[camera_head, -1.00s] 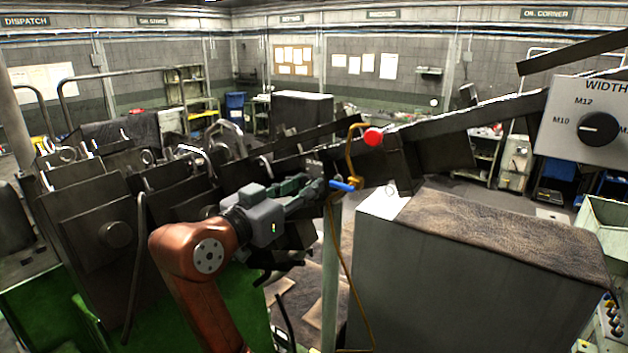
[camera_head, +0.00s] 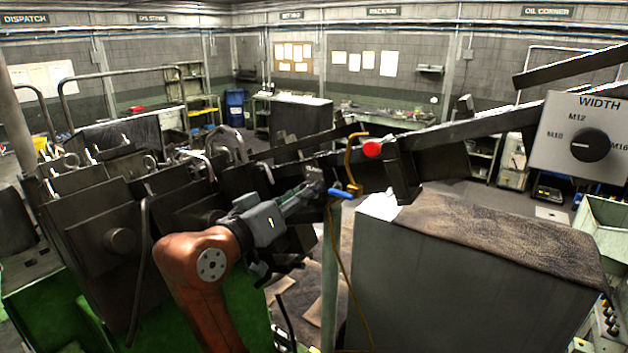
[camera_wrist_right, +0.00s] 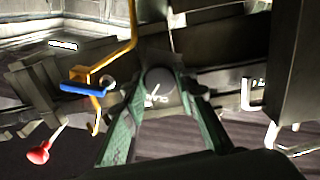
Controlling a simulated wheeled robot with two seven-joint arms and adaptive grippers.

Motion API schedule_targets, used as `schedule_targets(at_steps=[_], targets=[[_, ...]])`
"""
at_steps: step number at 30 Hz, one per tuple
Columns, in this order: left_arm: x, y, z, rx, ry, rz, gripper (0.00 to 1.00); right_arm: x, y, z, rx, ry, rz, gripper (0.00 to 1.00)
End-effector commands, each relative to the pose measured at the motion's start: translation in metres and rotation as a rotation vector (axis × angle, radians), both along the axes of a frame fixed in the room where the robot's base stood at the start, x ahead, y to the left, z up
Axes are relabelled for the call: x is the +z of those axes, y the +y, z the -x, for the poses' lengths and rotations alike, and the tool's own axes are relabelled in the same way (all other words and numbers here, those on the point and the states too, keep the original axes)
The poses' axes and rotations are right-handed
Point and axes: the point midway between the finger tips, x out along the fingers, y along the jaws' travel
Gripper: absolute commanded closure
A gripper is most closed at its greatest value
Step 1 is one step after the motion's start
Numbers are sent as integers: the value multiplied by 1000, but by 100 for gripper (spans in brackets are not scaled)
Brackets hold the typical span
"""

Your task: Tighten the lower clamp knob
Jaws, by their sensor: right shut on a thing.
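Whether this is the lower of several knobs cannot be told. My left gripper is not in view.
Just right of the gripper are a blue handle (camera_head: 341,193), an orange bent rod (camera_head: 351,160) and a red ball knob (camera_head: 372,148). A grey cabinet (camera_head: 440,285) with a brown mat stands at right. A WIDTH dial (camera_head: 590,145) is at far right, the green machine at left.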

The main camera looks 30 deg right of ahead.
Motion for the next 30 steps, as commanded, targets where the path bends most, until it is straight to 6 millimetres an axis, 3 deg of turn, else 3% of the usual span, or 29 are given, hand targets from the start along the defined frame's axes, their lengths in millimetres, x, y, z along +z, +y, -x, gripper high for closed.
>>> schedule_targets(at_steps=[5, 16, 26, 27, 30], targets=[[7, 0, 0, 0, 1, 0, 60, 1, 0, 0, 1, 74, 31, 100], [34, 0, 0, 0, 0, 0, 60, 2, 0, -1, 2, 407, 170, 100], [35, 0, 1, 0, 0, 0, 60, 0, 0, 0, 1, 457, 191, 100], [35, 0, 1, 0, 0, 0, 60, 0, 0, 0, 1, 457, 191, 72], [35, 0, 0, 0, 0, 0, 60, 0, 0, 0, 1, 456, 190, 65]])
